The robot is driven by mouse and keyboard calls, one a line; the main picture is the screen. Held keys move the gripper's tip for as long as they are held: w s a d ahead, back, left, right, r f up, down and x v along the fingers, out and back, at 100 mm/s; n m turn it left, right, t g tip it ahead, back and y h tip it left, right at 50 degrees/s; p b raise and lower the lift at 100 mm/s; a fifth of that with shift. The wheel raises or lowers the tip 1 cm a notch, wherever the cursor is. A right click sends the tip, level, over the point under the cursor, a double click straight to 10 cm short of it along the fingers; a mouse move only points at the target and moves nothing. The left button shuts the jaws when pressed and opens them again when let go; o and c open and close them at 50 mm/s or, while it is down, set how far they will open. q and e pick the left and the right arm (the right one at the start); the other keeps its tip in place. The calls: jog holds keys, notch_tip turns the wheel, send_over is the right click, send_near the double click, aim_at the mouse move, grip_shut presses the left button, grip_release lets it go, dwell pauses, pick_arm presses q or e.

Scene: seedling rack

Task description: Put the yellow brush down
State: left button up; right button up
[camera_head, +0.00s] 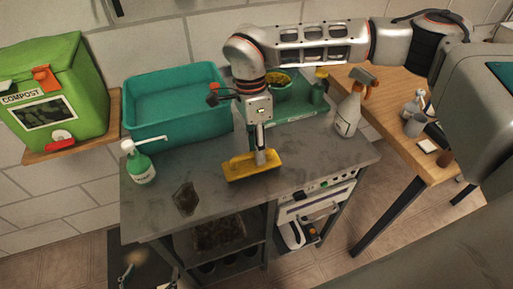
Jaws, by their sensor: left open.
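The yellow brush (241,167) is at the middle of the grey worktop (170,218), close to its front half. It lies roughly level, on the surface or just above it; I cannot tell which. My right gripper (263,157) points down from the arm that comes in from the right. Its fingers are closed at the brush's top, near its right end, and hide part of it. My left gripper (150,271) shows only partly at the bottom left edge, low in front of the worktop. It is open and apart from the brush.
A teal tub (180,121) and a green tray (297,108) stand along the back. A green pump bottle (141,165) and a small dark block (186,198) are at left. A spray bottle (348,113) stands at right. The worktop left of the brush is partly clear.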

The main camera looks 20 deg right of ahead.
notch_tip(320, 180, up, 12)
jog(key=w, duration=0.2)
jog(key=shift+w+b, duration=0.2)
jog(key=shift+b, duration=0.15)
dwell(0.4)
